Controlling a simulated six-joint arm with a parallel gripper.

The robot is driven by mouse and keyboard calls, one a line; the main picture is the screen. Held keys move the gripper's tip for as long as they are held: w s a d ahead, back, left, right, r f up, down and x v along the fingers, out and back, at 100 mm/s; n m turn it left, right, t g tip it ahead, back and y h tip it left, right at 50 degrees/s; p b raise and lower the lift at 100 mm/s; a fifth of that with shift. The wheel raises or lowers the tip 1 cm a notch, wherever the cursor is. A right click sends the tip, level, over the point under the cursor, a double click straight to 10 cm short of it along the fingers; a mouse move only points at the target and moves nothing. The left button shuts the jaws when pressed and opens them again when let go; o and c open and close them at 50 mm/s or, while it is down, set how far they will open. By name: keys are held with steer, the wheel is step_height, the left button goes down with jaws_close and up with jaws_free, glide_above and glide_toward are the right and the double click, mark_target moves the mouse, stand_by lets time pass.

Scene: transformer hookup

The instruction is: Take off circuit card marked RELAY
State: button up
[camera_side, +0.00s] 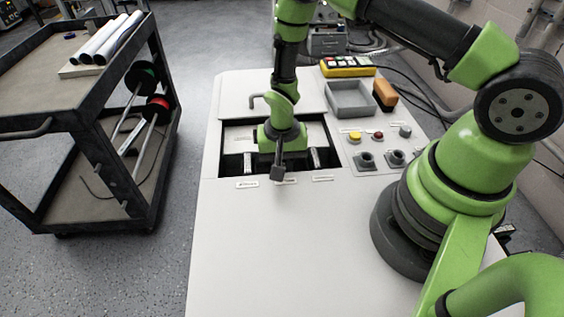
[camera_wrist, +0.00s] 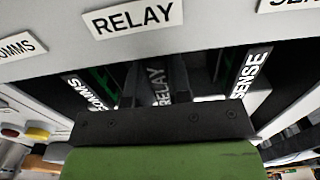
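The circuit card marked RELAY (camera_wrist: 158,84) stands in the middle of the open bay, under the RELAY label (camera_wrist: 133,17) in the wrist view. Cards marked COMMS (camera_wrist: 86,92) and SENSE (camera_wrist: 250,72) stand on either side of it. My gripper (camera_wrist: 160,98) is down at the bay, lined up with the RELAY card. Dark shapes beside that card may be its fingers, but I cannot tell whether they touch it. In the side view, my wrist hides the RELAY card and the fingertips.
The white bench (camera_side: 270,260) has a clear front. A grey tray (camera_side: 350,101), a yellow button box (camera_side: 347,67) and an orange-brown block (camera_side: 385,93) lie behind and right of the bay. Knobs (camera_side: 396,158) sit right of it. A cart (camera_side: 50,120) stands at left.

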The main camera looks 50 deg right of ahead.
steer(key=shift+r, duration=0.1)
jaws_close()
steer(key=shift+r, duration=0.35)
steer(key=shift+r, duration=2.05)
steer(key=shift+r, duration=2.45)
steer(key=shift+d, duration=0.1)
